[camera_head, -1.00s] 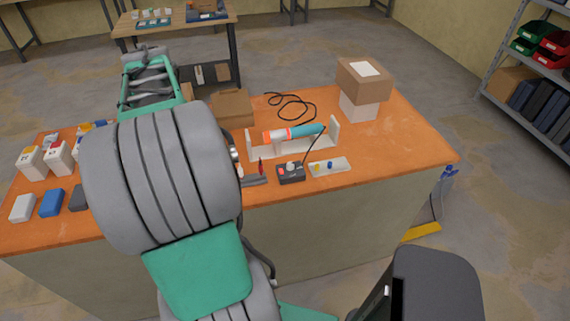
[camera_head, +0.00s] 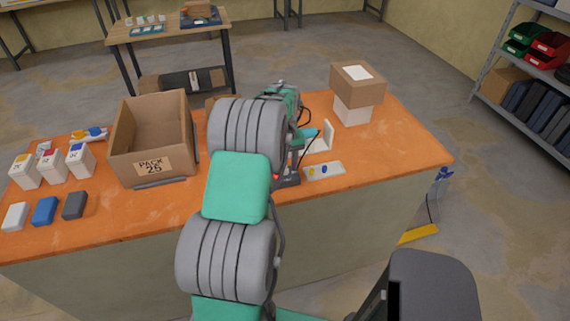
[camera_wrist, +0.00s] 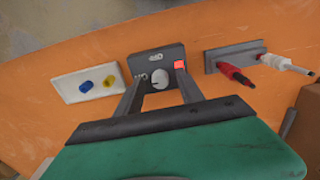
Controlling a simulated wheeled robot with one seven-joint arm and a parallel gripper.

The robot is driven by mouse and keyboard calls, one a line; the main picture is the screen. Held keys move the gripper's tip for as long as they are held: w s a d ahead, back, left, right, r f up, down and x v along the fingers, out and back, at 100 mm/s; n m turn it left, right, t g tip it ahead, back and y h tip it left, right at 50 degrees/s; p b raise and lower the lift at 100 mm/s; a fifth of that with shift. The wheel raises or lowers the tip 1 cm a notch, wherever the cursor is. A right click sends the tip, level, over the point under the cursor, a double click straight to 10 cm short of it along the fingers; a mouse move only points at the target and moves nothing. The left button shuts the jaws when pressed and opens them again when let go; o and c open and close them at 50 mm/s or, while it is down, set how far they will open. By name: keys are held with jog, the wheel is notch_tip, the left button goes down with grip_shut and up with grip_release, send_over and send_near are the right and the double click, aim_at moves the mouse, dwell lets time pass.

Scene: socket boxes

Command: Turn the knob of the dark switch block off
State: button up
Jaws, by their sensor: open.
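The dark switch block (camera_wrist: 172,54) lies on the orange table in the wrist view. It has a round pale knob (camera_wrist: 155,78) with a mark across it, a red square (camera_wrist: 181,66) beside the knob and small white markings. My gripper (camera_wrist: 160,80) is open, with one finger on each side of the knob. I cannot tell whether the fingers touch the knob or stay above it. In the head view my arm hides most of the block; only a dark edge (camera_head: 291,182) shows.
A pale plate with a blue and a yellow knob (camera_wrist: 90,83) is beside the block. On the other side a dark holder (camera_wrist: 235,54) carries red and white handled tools. An open PACK 25 carton (camera_head: 152,165) and stacked boxes (camera_head: 357,85) stand on the table (camera_head: 400,150).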

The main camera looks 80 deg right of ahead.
jog(key=shift+c, duration=0.3)
grip_shut()
dwell(0.3)
